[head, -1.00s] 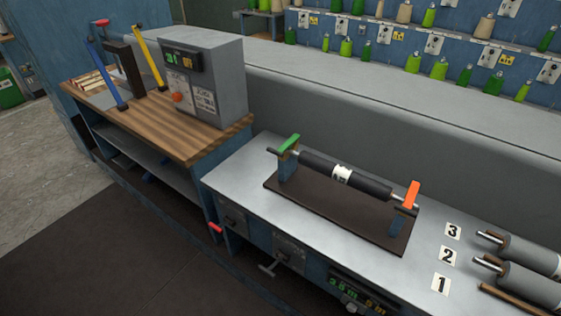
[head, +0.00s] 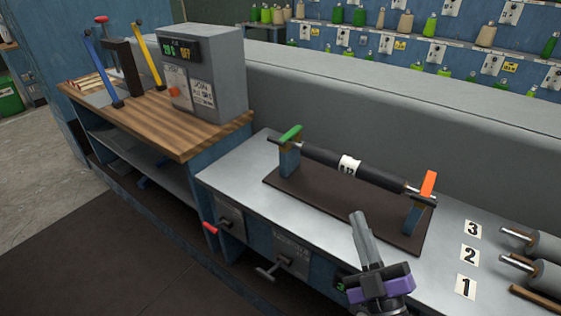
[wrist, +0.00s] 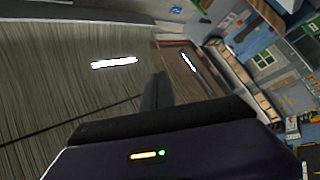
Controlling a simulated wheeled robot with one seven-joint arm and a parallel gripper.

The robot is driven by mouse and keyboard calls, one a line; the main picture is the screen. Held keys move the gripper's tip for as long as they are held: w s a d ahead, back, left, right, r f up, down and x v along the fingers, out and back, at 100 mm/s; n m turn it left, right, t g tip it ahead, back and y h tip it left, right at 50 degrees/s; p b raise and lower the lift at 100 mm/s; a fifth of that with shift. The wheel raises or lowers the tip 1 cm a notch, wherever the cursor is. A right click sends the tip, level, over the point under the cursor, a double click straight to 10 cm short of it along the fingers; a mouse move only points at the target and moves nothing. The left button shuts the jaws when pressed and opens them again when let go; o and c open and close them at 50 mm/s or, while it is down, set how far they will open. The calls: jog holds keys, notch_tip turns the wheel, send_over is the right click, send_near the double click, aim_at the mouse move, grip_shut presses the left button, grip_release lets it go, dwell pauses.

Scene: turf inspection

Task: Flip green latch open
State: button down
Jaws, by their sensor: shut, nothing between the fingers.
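The green latch (head: 291,133) sits on top of the blue left post (head: 289,161) of a roller stand, lying over the left shaft end of a dark roller (head: 378,175). An orange latch (head: 428,183) stands up on the right post, by the roller's other end. My gripper (head: 359,216) is in front of the stand, to the right of and nearer than the green latch, clear of it. Its fingers are together and empty, pointing up in the picture. In the wrist view, the dark fingers (wrist: 156,92) show; neither latch can be made out there.
The stand has a dark base plate (head: 275,178) on a grey metal bench (head: 240,165). Number cards and more rollers (head: 540,242) lie at right. A wooden-topped table (head: 180,142) with a grey control box (head: 212,75) is at left. A long grey wall or ledge runs behind the bench.

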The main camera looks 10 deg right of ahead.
aim_at(288, 136)
jog(key=w+n+g+y+b, duration=0.3)
jog(key=w+n+y+b, duration=0.55)
jog(key=w+n, duration=1.35)
jog(key=f+n+g+y+p, duration=0.1)
jog(key=a+f+n+g+y, duration=0.1)
jog(key=f+n, duration=0.1)
jog(key=a+f+n+g+y+p, duration=0.1)
jog(key=f, duration=0.1)
jog(key=shift+w+a+f+n+p, duration=0.15)
jog(key=shift+w+n+p, duration=0.15)
jog(key=shift+n+p, duration=0.1)
jog(key=shift+a, duration=0.1)
jog(key=b+x, duration=0.1)
jog(key=x, duration=0.9)
